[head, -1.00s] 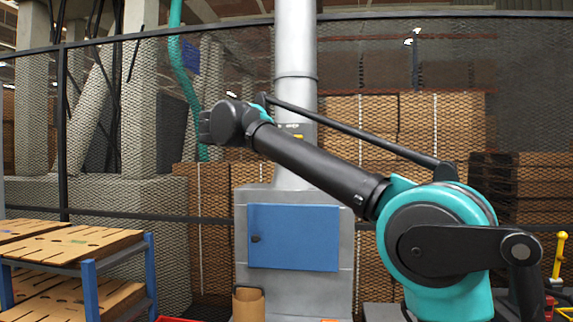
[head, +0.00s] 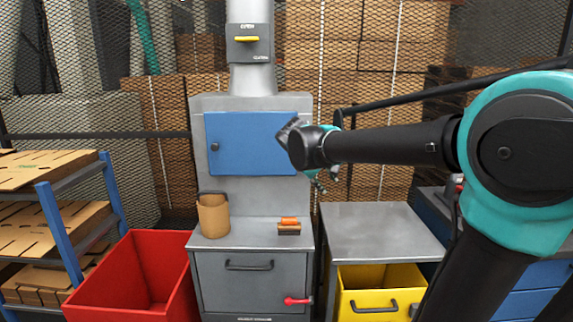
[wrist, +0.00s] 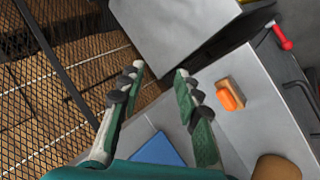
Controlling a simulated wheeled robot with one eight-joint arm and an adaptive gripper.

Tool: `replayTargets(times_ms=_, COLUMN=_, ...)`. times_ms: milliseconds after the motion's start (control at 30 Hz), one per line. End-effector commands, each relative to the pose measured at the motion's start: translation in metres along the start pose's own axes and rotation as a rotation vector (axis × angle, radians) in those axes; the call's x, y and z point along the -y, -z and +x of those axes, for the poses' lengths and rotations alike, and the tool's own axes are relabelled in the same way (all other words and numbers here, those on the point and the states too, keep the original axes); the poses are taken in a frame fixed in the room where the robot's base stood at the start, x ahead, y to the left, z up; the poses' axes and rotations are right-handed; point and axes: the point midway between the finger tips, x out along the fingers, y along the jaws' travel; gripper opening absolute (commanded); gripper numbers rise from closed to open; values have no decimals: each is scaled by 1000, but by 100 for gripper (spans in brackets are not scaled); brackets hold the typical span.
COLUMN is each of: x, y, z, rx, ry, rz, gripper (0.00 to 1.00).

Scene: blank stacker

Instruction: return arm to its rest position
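My arm stretches in from the right in the head view, its black forearm (head: 390,145) roughly level. My gripper (head: 322,180) hangs below the wrist in front of the right side of the grey cabinet, partly hidden by the wrist. In the wrist view my gripper (wrist: 160,85) shows two green and grey fingers standing well apart with nothing between them. It is open and empty. It touches nothing that I can see.
A grey cabinet with a blue door (head: 250,143) bears a brown cup (head: 213,218) and an orange-handled brush (head: 289,226). A red bin (head: 140,275) stands left, a yellow bin (head: 380,290) under a grey table (head: 370,225). A shelf of brown sheets (head: 50,215) is far left. Mesh fencing is behind.

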Motion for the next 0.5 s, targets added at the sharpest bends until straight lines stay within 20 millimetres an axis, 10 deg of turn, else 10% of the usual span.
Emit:
replayTargets(times_ms=200, x=63, y=-126, z=66, rx=70, ry=209, rz=219, gripper=33)
replayTargets(times_ms=500, x=166, y=-258, z=96, rx=96, ry=453, rz=523, gripper=33)
